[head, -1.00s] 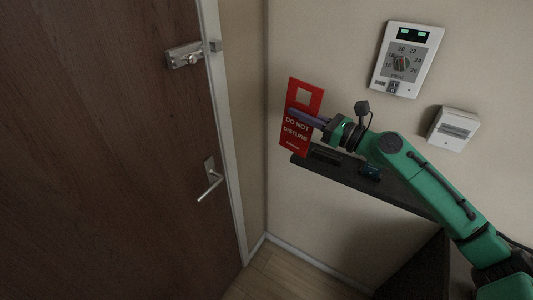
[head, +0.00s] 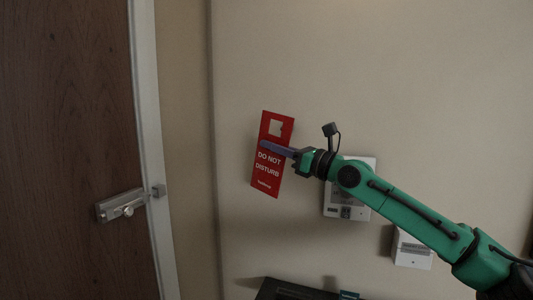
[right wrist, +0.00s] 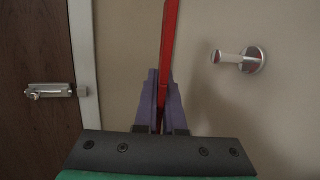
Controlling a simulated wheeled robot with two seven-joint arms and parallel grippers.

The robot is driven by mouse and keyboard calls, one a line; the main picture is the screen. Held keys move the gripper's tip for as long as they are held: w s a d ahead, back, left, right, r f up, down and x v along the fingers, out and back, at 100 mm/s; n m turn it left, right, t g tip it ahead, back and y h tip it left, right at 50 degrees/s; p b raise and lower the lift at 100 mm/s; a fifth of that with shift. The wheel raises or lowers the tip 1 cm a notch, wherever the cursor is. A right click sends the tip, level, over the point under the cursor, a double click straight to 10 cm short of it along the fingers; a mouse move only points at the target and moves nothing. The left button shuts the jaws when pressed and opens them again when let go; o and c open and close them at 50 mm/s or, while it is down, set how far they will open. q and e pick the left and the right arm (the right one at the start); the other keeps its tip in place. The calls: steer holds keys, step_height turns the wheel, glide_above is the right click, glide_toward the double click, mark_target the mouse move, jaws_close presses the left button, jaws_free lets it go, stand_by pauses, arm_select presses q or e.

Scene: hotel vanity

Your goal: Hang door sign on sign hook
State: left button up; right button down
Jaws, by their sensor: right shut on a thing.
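The red "DO NOT DISTURB" door sign (head: 268,176) has a square cut-out near its top and hangs slightly tilted in front of the wall. My right gripper (head: 276,149) is shut on it, just below the cut-out. In the right wrist view the sign (right wrist: 169,45) shows edge-on, upright between the purple fingers (right wrist: 160,98). The metal sign hook (right wrist: 241,59), a peg on a round wall plate, is to the right of the sign there, with a gap between them. I cannot make out the hook clearly in the head view. My left gripper is not in view.
A wooden door (head: 65,150) with a metal latch (head: 122,205) stands at the left. A thermostat panel (head: 345,211) and a white wall box (head: 411,250) are partly behind my right arm. A dark shelf (head: 290,291) shows at the bottom. The wall above is clear.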

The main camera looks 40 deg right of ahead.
steer(key=w+d+f+p, duration=0.2)
steer(key=w+d, duration=0.3)
steer(key=d, duration=0.2)
stand_by(0.7)
stand_by(0.4)
